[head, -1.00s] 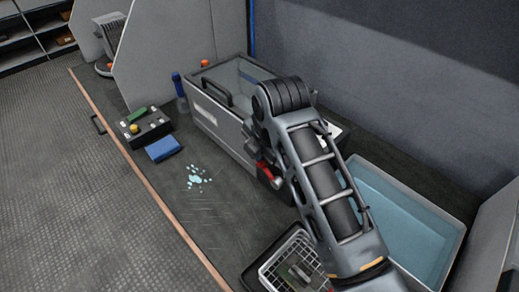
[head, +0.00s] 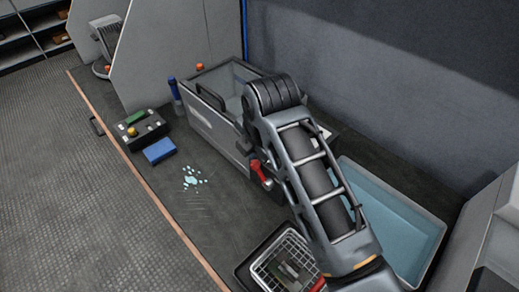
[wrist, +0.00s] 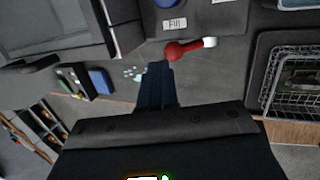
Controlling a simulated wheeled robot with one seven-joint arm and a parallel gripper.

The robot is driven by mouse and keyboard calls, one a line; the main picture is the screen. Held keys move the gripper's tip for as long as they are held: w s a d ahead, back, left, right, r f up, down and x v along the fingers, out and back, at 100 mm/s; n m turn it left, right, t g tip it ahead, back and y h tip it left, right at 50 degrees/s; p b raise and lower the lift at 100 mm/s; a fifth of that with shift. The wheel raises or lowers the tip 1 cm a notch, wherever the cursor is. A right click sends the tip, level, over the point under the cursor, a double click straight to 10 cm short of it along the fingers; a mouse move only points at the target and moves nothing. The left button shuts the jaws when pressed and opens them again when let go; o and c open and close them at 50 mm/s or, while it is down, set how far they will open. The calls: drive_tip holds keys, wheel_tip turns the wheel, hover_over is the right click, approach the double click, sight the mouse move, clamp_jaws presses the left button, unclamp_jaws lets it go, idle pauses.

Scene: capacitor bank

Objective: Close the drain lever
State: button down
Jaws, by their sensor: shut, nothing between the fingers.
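The red drain lever (head: 259,171) shows at the front right end of the grey tank (head: 205,122), partly beside my arm. In the wrist view the lever (wrist: 185,48) lies nearly sideways, with its thick red end to the left and a pale end to the right. It sits just below a plate with a small label (wrist: 174,23). My gripper (wrist: 158,66) is shut and empty, with its fingertips just below and left of the red end. They look close, but I cannot tell whether they touch. In the head view my gripper is mostly hidden behind my arm.
A water-filled basin (head: 437,222) stands right of my arm. A wire basket (head: 262,266) sits in a dark tray in front. A black box with buttons (head: 148,133), a blue block (head: 160,150) and a small spill (head: 192,180) lie left of the tank. The bench front is otherwise clear.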

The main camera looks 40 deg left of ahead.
wheel_tip(320, 180, up, 11)
drive_tip(key=s+b, duration=0.1)
drive_tip(key=b, duration=0.1)
drive_tip(key=shift+s+a+f, duration=0.15)
drive_tip(key=shift+a, duration=0.15)
